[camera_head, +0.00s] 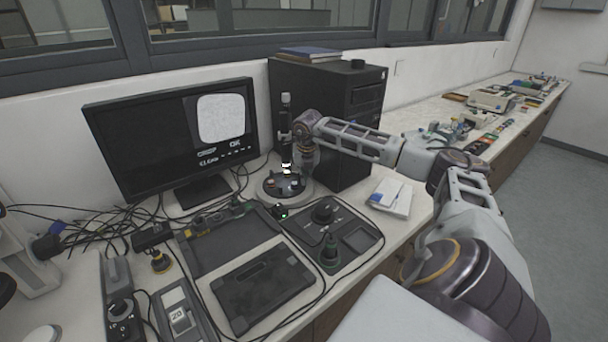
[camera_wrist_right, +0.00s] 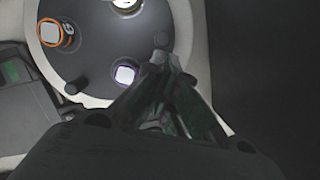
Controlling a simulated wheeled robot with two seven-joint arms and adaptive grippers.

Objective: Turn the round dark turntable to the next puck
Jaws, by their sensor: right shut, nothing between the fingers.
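The round dark turntable (camera_head: 284,186) sits on a pale round base under an upright microscope-like column (camera_head: 286,130). In the right wrist view the turntable (camera_wrist_right: 105,50) fills the upper left, with small dark pegs near its rim. A puck with an orange ring (camera_wrist_right: 50,34), a puck with a pale square (camera_wrist_right: 125,74) and a brightly lit puck (camera_wrist_right: 125,4) show on it. My right gripper (camera_wrist_right: 160,62) is shut and empty, its fingertips over the turntable's right edge. Whether they touch it, I cannot tell. In the head view the right gripper (camera_head: 304,170) is small beside the turntable. My left gripper is out of view.
A monitor (camera_head: 170,135) showing a grey patch and "OK" stands left of the turntable. A black computer case (camera_head: 350,95) stands close behind my right arm. A control box with knobs (camera_head: 335,230), a black tablet (camera_head: 262,288) and cables lie in front. A white box (camera_head: 391,197) lies right.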

